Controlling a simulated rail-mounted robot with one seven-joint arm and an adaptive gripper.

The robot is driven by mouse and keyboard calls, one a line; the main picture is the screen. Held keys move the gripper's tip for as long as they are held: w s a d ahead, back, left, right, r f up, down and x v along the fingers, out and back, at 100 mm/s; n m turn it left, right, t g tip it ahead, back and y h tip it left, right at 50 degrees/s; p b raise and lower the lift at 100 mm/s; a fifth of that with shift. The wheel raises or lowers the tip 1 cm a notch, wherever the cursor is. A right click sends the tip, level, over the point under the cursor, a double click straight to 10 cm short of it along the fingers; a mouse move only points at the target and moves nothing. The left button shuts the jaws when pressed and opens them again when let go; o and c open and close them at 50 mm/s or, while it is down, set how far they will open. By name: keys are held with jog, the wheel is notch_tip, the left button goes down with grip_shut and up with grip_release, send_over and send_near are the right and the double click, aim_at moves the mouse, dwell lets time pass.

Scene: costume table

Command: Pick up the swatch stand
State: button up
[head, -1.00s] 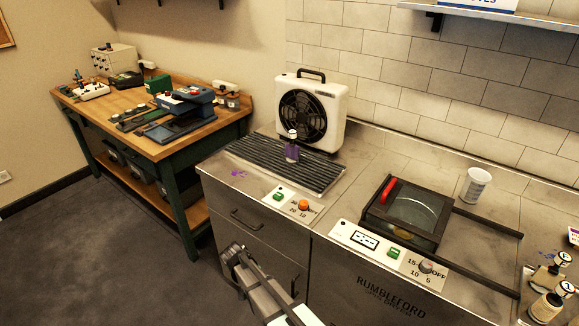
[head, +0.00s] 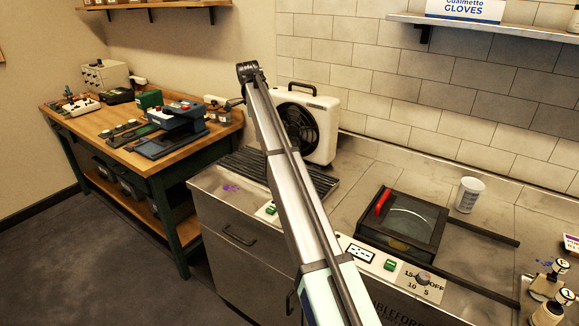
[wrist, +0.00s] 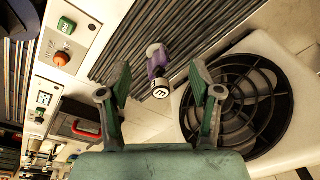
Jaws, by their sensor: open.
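I cannot pick out a swatch stand for sure in either view. My gripper (wrist: 159,72) is open in the wrist view, its two green-and-grey fingers spread with nothing held between them. A small bottle with purple stains (wrist: 156,58) and a marked cap shows between and beyond the fingertips, apart from them as far as I can tell. It is by the ribbed drying rack (wrist: 185,30). In the head view my raised arm hides the bottle and part of the rack (head: 241,167); I cannot make out my fingers there.
A white fan (head: 325,125) stands behind the rack. A glass-lidded box with a red handle (head: 400,222) and a white cup (head: 469,195) are on the steel counter. A wooden bench (head: 95,128) with tools stands left. A shelf (head: 490,24) hangs above right.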

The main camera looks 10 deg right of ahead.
jog(key=d+r+m+y, duration=0.1)
jog(key=d+r+m, duration=0.2)
jog(key=d+r, duration=0.65)
jog(key=shift+g, duration=0.4)
jog(key=f+p, duration=0.3)
jog(key=f, duration=0.9)
jog(key=shift+d+f+p, duration=0.1)
jog(key=shift+d+p, duration=0.1)
jog(key=shift+p, duration=0.1)
jog(key=shift+s+a+f+p, duration=0.1)
jog(key=shift+f+p, duration=0.55)
jog(key=shift+f, duration=0.65)
jog(key=shift+a+f+p, duration=0.1)
jog(key=shift+f+p, duration=0.5)
jog(key=shift+f, duration=0.7)
grip_shut()
